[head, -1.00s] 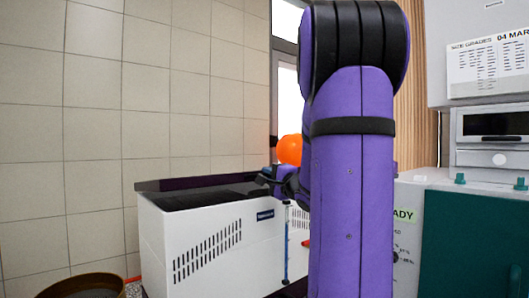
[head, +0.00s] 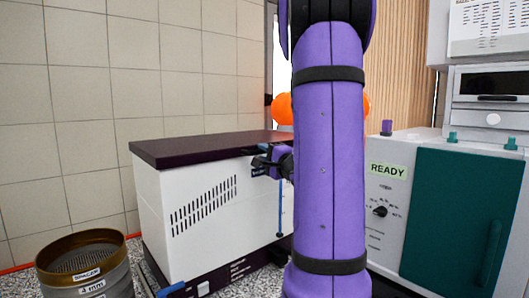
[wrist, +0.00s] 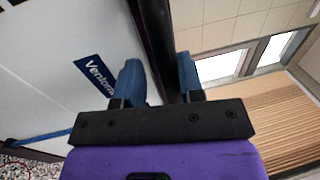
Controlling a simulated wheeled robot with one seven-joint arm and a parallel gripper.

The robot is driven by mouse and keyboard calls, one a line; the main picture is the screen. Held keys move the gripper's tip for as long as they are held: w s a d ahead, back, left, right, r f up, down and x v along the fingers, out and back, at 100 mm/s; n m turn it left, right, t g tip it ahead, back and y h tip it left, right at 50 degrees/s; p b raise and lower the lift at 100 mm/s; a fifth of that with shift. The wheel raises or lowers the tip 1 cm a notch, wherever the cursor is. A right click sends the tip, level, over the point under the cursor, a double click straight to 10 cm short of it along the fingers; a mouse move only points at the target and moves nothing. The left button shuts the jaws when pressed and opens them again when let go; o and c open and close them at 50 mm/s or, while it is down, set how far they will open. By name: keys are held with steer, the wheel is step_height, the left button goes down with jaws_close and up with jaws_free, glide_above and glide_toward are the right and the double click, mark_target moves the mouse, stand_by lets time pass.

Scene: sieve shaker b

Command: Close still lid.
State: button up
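The still is a white box (head: 205,205) with slotted vents. Its flat dark purple lid (head: 215,147) lies along the top, with no clear gap along the visible front edge. My arm hides the lid's right end. My gripper (head: 262,166) is at the front face near the right end, just below the lid's edge. In the wrist view, the two blue fingers (wrist: 160,78) stand apart. The dark lid edge (wrist: 152,35) runs between and beyond them, beside the white front with its blue label (wrist: 97,75). I see no clear grip on it.
A round sieve (head: 83,265) stands at the lower left. A grey cabinet with a teal door (head: 465,220) and a READY label is close on the right. An orange ball-like thing (head: 282,108) shows behind my arm. The tiled wall is behind the still.

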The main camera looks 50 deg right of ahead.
steer(key=shift+r, duration=0.1)
stand_by(0.3)
steer(key=shift+s, duration=0.15)
steer(key=v, duration=1)
steer(key=shift+s+a, duration=0.15)
steer(key=shift+s, duration=0.1)
steer(key=w+a+n+g+y, duration=0.3)
steer(key=a+n+y, duration=0.25)
steer(key=a, duration=0.55)
steer(key=w+a+n+g+y, duration=0.2)
steer(key=a+n+g+y, duration=0.15)
steer(key=a+y, duration=0.5)
steer(key=s+a+f+n+g+h, duration=0.2)
steer(key=s+a+n+g+h, duration=0.5)
steer(key=a, duration=0.7)
steer(key=s+n+h, duration=0.2)
steer(key=s+n, duration=0.1)
steer(key=n, duration=0.1)
steer(key=shift+s+a+f+n+h, duration=0.2)
steer(key=shift+s+n+h, duration=0.1)
steer(key=shift+s+n, duration=0.1)
